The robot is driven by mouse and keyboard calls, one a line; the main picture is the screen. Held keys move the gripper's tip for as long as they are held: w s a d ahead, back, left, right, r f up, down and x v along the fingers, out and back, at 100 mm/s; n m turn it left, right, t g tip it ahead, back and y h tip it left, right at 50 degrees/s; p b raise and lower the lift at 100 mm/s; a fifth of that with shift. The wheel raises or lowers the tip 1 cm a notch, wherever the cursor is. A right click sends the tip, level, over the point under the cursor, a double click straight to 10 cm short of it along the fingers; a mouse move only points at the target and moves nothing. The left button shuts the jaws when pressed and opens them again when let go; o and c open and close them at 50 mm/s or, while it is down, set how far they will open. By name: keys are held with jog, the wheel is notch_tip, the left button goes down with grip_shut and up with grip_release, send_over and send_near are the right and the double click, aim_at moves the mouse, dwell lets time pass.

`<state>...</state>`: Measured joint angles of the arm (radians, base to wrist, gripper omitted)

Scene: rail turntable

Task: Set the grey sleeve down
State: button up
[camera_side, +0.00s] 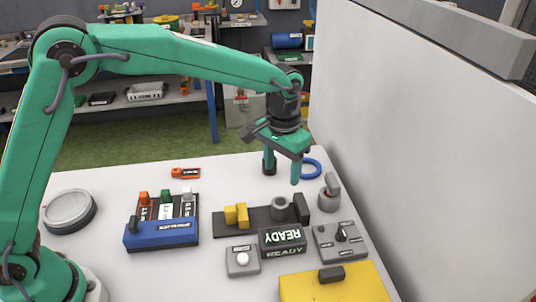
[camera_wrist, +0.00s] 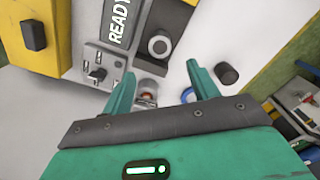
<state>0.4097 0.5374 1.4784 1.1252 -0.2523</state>
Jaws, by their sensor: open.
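The grey sleeve (camera_side: 280,209) stands on the dark rail (camera_side: 255,221) in the side view, between the yellow blocks and a dark end block. In the wrist view a round grey piece with a dark centre (camera_wrist: 160,47), seemingly the sleeve, lies beyond my fingertips. My gripper (camera_side: 283,180) is open and empty, pointing down above and behind the rail. Its two fingers also show in the wrist view (camera_wrist: 158,80), wide apart. A clear gap separates them from the sleeve.
Yellow blocks (camera_side: 236,214) sit on the rail's left part. The READY display (camera_side: 283,241), a knob panel (camera_side: 340,240) and a yellow box (camera_side: 335,285) stand in front. A blue ring (camera_side: 312,168) lies behind. A white wall (camera_side: 425,130) rises at the right.

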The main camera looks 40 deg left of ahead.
dwell(0.3)
jog(key=s+a+r+t, duration=0.3)
jog(key=s+a+r, duration=0.7)
jog(key=a+r, duration=0.15)
jog(key=s+a+n+t, duration=0.1)
jog(key=s+a, duration=0.3)
jog(key=s, duration=0.3)
jog(key=s+a+f+t, duration=0.1)
jog(key=s+a, duration=0.4)
jog(key=s, duration=0.3)
jog(key=shift+n+t, duration=0.3)
jog(key=shift+n, duration=0.1)
